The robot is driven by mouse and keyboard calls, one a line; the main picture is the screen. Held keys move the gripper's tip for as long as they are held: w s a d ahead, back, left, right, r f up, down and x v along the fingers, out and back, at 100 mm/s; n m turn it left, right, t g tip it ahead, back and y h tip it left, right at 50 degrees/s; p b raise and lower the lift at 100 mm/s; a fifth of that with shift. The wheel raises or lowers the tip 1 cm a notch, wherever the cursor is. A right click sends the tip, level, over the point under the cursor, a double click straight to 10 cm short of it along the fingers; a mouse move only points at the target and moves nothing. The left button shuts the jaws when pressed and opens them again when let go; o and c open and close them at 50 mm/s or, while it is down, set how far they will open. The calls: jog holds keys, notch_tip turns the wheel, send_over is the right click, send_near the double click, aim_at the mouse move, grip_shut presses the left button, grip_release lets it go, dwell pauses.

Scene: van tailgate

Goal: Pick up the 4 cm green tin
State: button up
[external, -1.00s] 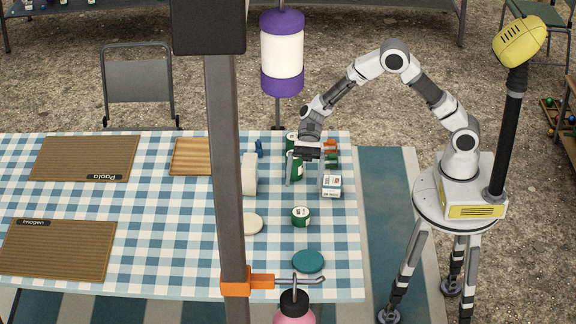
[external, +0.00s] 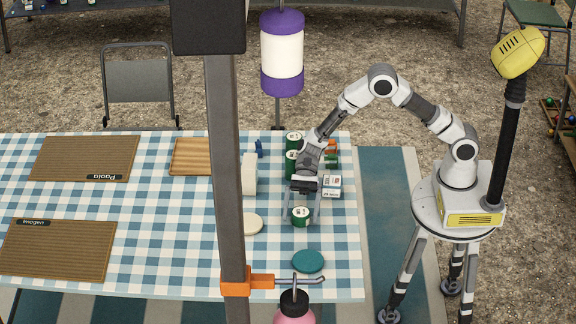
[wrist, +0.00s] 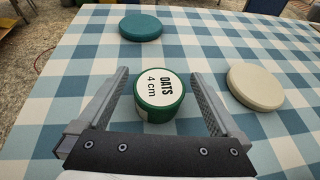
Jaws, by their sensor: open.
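The green tin (external: 300,217) stands upright on the checked tablecloth near the table's right end. In the wrist view the tin (wrist: 158,96) has a white lid reading "OATS 4 cm". My gripper (external: 302,212) is open, low over the table, with its fingers on either side of the tin. In the wrist view, my gripper's fingers (wrist: 162,84) flank the tin with a visible gap on each side. I cannot tell exactly how far down the tin the fingertips reach.
Taller green tins (external: 293,143) and a white box (external: 332,186) stand behind the gripper. A cream disc (external: 252,224) lies to the left and a teal disc (external: 308,261) in front. A grey post (external: 228,180) crosses the external view.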

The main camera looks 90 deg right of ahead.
aim_at(300, 221)
jog(key=x, duration=0.3)
jog(key=shift+a+b, duration=0.1)
jog(key=shift+b, duration=0.25)
jog(key=c, duration=1.4)
jog(key=shift+r, duration=0.1)
